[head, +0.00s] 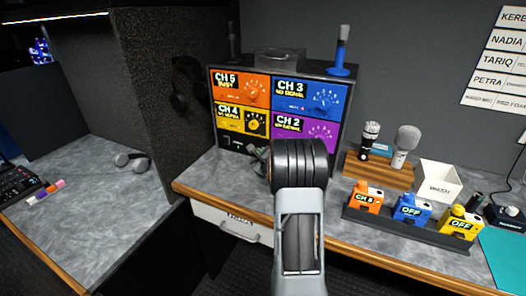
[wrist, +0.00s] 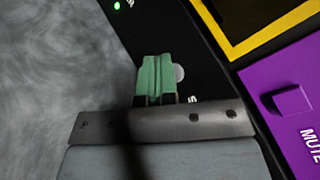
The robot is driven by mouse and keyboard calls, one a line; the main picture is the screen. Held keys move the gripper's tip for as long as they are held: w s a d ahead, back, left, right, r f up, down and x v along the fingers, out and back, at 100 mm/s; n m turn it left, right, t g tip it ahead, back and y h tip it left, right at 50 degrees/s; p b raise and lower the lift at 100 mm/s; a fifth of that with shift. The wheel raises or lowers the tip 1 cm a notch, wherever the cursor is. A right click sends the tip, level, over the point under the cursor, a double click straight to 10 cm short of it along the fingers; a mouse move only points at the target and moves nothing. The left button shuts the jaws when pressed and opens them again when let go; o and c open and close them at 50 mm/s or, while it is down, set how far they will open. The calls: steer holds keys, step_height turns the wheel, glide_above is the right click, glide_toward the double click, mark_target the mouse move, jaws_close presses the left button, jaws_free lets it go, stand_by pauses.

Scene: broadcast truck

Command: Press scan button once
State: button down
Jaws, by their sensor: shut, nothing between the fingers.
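The receiver panel (head: 265,144) stands on the counter, with four coloured channel blocks and a black strip along its bottom. In the wrist view a pale round button (wrist: 179,73) sits on the black strip (wrist: 205,65), partly covered by my gripper. A letter S shows near it; the rest of the label is hidden, so I cannot read it fully. My gripper (wrist: 156,60) is shut and empty, its green fingertips just left of and overlapping the button in the picture. I cannot tell whether they touch it. In the head view my arm hides the button.
A purple block with a MUTE knob (wrist: 287,100) and a yellow-edged block lie close by. A green light (wrist: 117,5) glows on the strip. Microphones on a wooden stand (head: 378,171), a white box (head: 438,181) and coloured packs (head: 410,208) stand to the right.

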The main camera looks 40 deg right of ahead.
steer(key=shift+w+d, duration=0.1)
steer(key=shift+d, duration=0.15)
steer(key=shift+a, duration=0.15)
stand_by(0.4)
steer(key=shift+s+a, duration=0.4)
steer(key=shift+a, duration=0.15)
steer(key=shift+a, duration=0.1)
steer(key=shift+s+a, duration=0.4)
steer(key=shift+a, duration=0.3)
steer(key=shift+s+a, duration=0.4)
steer(key=shift+a, duration=0.35)
steer(key=shift+s+a, duration=0.4)
steer(key=shift+a, duration=0.3)
